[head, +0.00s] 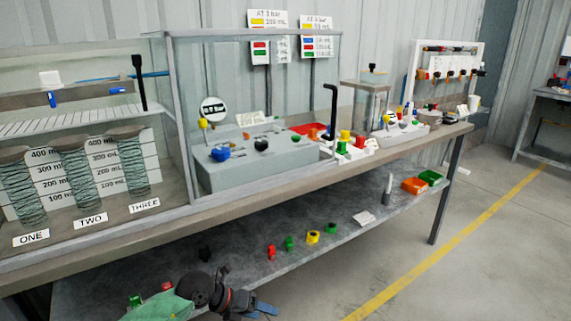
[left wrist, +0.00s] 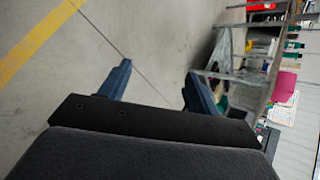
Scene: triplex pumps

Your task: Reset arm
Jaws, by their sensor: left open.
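My left gripper (head: 262,309) shows at the bottom of the head view, in front of the bench's lower shelf. In the left wrist view its two blue fingers (left wrist: 158,70) stand wide apart with nothing between them. Behind them is bare concrete floor. The gripper holds nothing that I can see. My right gripper is in neither view.
The long bench (head: 400,146) carries a glass-walled pump rig (head: 255,165) and coiled cylinders (head: 77,180) at left. Its lower shelf (head: 340,240) holds several small coloured parts, an orange bin (head: 414,186) and a green bin (head: 431,177). Floor (head: 480,260) in front is clear.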

